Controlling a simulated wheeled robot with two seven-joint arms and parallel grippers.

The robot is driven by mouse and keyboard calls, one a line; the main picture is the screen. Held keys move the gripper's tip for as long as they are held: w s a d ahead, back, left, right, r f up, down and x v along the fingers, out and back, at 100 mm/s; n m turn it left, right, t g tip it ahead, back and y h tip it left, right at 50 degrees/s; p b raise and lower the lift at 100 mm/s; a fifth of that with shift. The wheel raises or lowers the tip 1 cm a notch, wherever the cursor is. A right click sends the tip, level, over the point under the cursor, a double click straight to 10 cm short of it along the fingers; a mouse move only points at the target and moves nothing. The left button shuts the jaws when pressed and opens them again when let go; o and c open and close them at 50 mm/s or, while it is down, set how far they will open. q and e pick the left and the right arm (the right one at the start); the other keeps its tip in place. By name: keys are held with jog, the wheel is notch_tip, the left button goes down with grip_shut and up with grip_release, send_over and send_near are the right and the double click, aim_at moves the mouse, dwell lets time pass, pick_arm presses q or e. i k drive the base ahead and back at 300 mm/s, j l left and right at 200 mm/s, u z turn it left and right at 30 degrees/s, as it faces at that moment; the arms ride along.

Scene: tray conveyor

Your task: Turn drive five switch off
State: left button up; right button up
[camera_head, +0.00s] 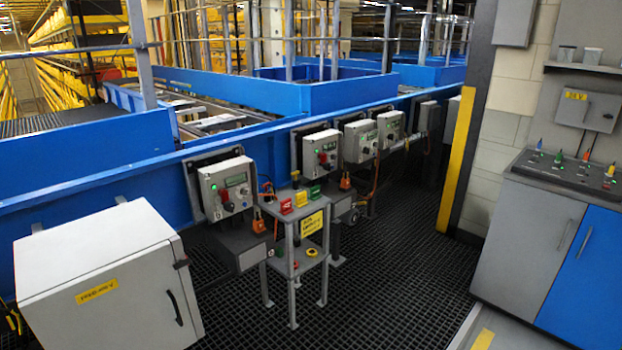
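Several grey drive control boxes are mounted along the blue conveyor side. The nearest box (211,190) has a small display, a red button and dark knobs. A second box (309,152), a third box (351,143) and a fourth box (385,130) stand farther back, also with small displays and controls. A darker box (429,116) is beyond them. Drive numbers and switch positions are too small to read, so I cannot tell which is drive five. Neither of my grippers is in view.
A small grey stand (310,262) with coloured items is in front of the boxes. A white cabinet (100,265) is at front left. A grey-and-blue cabinet (528,242) with coloured controls is at right. Dark grated floor (390,285) between is clear.

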aim_at(228, 206)
jog(key=i+u, duration=0.2)
jog(key=u, duration=0.2)
jog(key=i+l+u, duration=0.1)
jog(key=i+u, duration=0.15)
jog(key=u, duration=0.2)
jog(key=i+l+u, duration=0.1)
jog(key=u, duration=0.3)
jog(key=i+l+u, duration=0.1)
jog(key=i+l, duration=0.35)
jog(key=i+l+u, duration=0.1)
jog(key=i+l, duration=0.35)
jog(key=l, duration=0.15)
